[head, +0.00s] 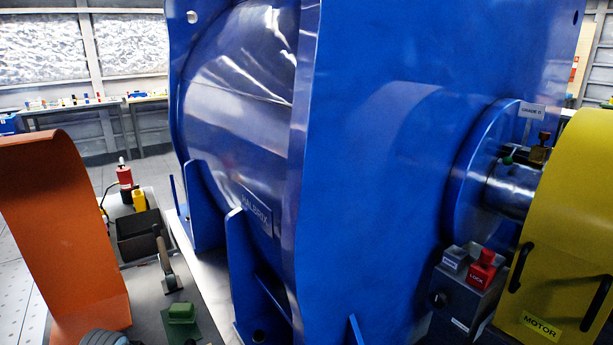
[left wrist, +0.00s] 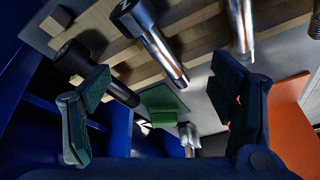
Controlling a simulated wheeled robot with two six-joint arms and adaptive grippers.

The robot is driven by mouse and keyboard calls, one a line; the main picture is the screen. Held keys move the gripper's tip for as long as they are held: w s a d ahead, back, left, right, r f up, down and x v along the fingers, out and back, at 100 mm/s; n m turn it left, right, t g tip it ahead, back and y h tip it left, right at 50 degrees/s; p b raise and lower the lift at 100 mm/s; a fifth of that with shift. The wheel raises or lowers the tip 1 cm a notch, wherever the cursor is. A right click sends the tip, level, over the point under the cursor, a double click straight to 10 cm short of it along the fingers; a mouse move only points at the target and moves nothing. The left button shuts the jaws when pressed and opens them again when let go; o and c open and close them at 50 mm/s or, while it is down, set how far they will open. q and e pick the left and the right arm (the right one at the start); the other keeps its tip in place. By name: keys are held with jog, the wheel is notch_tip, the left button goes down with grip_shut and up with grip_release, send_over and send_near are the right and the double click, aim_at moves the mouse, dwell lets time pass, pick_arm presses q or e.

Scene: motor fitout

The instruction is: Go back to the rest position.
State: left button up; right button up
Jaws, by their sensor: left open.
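My left gripper (left wrist: 162,75) shows in the left wrist view with its two fingers spread wide and nothing between the pads. Beyond the fingers are a shiny metal rod with a black end (left wrist: 158,45), a second metal rod (left wrist: 241,28) and a dark-handled piece (left wrist: 95,75) by wooden strips. A green block (left wrist: 163,118) lies further down between the fingers. I cannot tell the exact distance to any of these. My right gripper is in neither view.
A huge blue machine (head: 385,150) fills the head view's middle. An orange curved guard (head: 65,230) stands left, a yellow motor cover (head: 570,220) right. A bench between holds a black bin (head: 140,235), a red bottle (head: 125,180) and a green block (head: 181,313). A red-button box (head: 465,300) sits right.

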pick_arm(q)
jog(key=s+d+f+m, duration=0.2)
jog(key=s+d+f, duration=0.3)
jog(key=s+d, duration=0.5)
jog(key=s+d+r, duration=0.2)
jog(key=s+d, duration=0.1)
jog(key=s, duration=1.3)
notch_tip(320, 180, down, 16)
jog(key=a+g+p, duration=0.2)
jog(key=p, duration=0.2)
jog(key=s+f+p, duration=0.3)
jog(key=s+f, duration=0.7)
jog(key=s, duration=0.5)
jog(key=shift+a+g, duration=0.4)
jog(key=shift+w, duration=0.1)
